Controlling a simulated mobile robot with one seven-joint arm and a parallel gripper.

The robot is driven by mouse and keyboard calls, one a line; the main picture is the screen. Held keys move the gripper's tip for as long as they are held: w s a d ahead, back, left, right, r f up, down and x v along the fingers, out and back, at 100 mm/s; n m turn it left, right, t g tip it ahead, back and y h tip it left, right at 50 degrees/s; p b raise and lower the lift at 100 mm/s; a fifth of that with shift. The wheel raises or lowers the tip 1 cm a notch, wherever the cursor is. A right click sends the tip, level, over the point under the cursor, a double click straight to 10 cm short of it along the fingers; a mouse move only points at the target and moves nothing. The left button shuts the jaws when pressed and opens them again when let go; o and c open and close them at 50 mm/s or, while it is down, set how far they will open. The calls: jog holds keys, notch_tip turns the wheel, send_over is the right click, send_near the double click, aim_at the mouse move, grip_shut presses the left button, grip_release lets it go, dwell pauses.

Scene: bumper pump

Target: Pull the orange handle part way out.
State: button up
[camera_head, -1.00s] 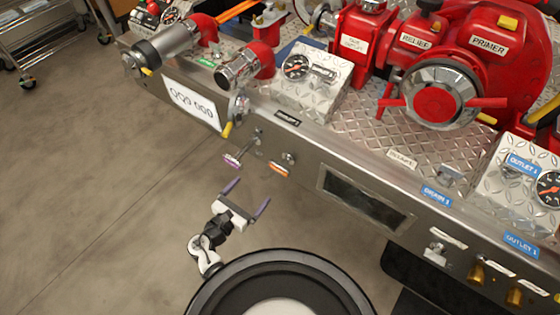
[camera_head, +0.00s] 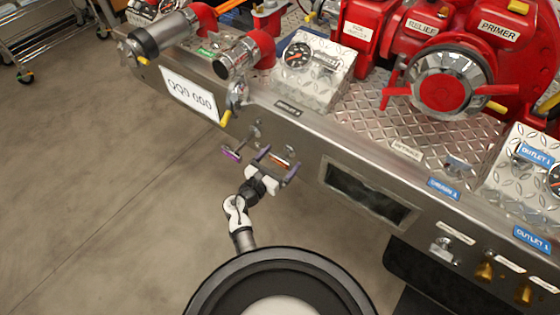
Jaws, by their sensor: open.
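The orange handle (camera_head: 280,160) is a small bar on the front of the metal bumper. My gripper (camera_head: 277,163) is open, with its purple-grey fingers at either side of the handle in this view. I cannot tell whether the fingers touch it or how far in front of it they are. Part of the handle's surroundings is covered by the fingers.
A dark recessed window (camera_head: 368,194) is in the bumper to the right. The floor (camera_head: 100,200) at left is clear.

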jog(key=shift+w+d, duration=0.1)
jog(key=shift+c, duration=0.4)
jog(key=c, duration=1.3)
jog(key=p+v, duration=0.1)
jog(key=v, duration=0.1)
jog(key=shift+s+a+r, duration=0.1)
jog(key=shift+s+a, duration=0.1)
jog(key=shift+s, duration=0.05)
jog(key=shift+s+a, duration=0.15)
jog(key=shift+s, duration=0.05)
jog(key=o, duration=1.4)
